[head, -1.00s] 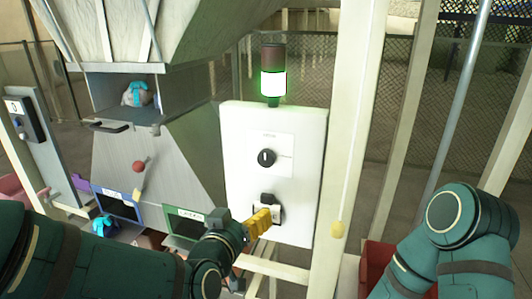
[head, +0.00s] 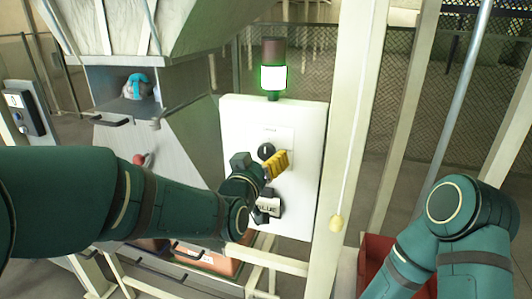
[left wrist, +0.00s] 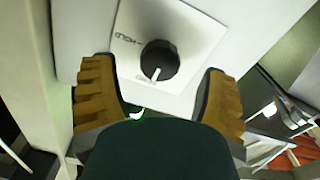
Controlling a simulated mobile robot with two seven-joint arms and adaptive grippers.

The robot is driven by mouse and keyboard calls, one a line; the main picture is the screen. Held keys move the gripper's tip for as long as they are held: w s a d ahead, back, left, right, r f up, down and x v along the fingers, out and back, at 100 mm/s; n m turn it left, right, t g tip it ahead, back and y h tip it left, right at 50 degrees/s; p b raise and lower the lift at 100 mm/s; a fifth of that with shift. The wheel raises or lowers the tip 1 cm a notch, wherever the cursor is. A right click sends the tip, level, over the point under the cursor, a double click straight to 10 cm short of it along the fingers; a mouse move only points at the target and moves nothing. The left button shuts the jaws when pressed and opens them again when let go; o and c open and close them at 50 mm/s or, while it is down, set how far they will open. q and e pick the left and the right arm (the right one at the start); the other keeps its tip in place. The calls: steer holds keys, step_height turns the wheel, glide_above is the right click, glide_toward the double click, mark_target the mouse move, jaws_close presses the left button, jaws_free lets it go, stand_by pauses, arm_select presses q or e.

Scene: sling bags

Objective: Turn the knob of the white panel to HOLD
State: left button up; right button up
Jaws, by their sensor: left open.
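The white panel (head: 235,170) stands upright in the middle of the head view. Its round black knob (head: 266,151) is on the upper part, over a pale label plate. In the left wrist view the knob (left wrist: 160,59) has a white pointer mark aimed down and slightly left, towards a small word I cannot read. The word HOLD (left wrist: 129,40) is printed left of the knob. My left gripper (head: 277,164) is open in front of the panel, just below and right of the knob. In the left wrist view its yellow fingers (left wrist: 158,80) lie on either side of the knob, apart from it.
A lamp (head: 273,76) lit white-green stands on top. A hopper with a tray (head: 125,108) stands left.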

mark_target(265, 155)
arm_select(q)
steer(key=shift+x, duration=1.65)
steer(key=c, duration=1.2)
